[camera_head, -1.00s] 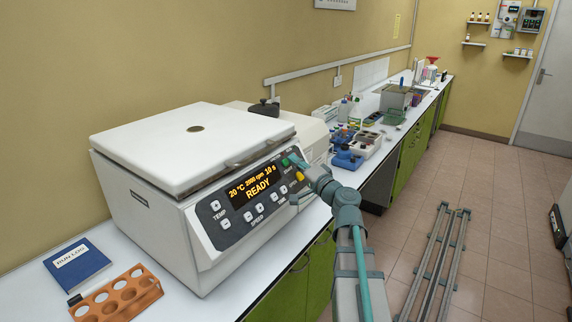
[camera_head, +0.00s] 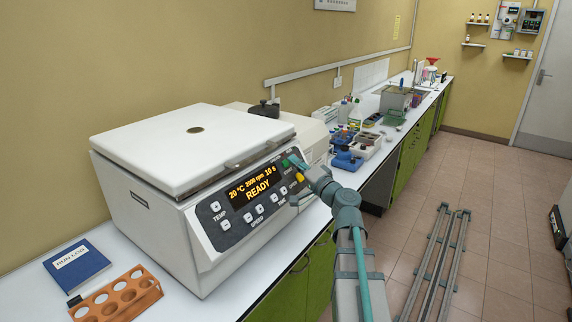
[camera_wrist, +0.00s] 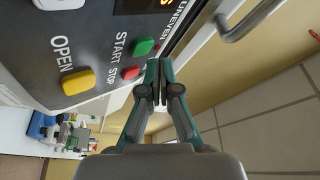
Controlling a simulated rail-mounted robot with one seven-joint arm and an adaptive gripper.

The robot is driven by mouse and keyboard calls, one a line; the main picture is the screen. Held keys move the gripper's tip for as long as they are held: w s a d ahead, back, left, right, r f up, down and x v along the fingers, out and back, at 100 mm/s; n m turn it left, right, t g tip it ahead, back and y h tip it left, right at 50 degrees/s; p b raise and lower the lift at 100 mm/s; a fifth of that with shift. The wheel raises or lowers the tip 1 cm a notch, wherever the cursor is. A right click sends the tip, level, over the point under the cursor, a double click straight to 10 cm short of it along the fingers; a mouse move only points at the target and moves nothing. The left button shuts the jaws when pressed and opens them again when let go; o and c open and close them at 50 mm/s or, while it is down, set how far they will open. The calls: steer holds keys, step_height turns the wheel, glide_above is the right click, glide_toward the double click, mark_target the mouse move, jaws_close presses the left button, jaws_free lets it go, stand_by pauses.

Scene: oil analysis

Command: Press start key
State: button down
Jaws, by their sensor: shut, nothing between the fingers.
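The centrifuge (camera_head: 165,215) stands on the bench with its lid closed, and its display (camera_head: 252,188) reads 20 °C, 2000 rpm, 10 s, READY. In the wrist view, the green START key (camera_wrist: 143,47) sits on the dark panel above the red STOP key (camera_wrist: 131,73); the yellow OPEN key (camera_wrist: 77,82) is to the left. My gripper (camera_wrist: 160,64) is shut and empty. Its tips appear just right of and below the green key; I cannot tell whether they touch the panel. In the head view, my gripper (camera_head: 295,161) is at the panel's right end and partly covers the keys.
A metal lid handle (camera_wrist: 246,22) is at the upper right of the wrist view. An orange rack (camera_head: 117,296) and a blue run log (camera_head: 77,262) lie on the bench at the left. Blue racks and bottles stand farther along the bench.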

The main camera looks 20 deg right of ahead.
steer(key=shift+w+a+f+b, duration=0.4)
steer(key=shift+w+b, duration=0.2)
steer(key=shift+b, duration=0.65)
stand_by(0.8)
steer(key=shift+s+d, duration=0.1)
steer(key=shift+s+d+r, duration=0.3)
steer(key=shift+s+r, duration=0.1)
steer(key=shift+s, duration=0.1)
steer(key=shift+s, duration=0.1)
stand_by(0.4)
steer(key=s+d+r, duration=0.2)
steer(key=s, duration=0.1)
steer(key=shift+s+d+r, duration=0.1)
steer(key=shift+s+r, duration=0.1)
steer(key=shift+r, duration=0.15)
stand_by(0.7)
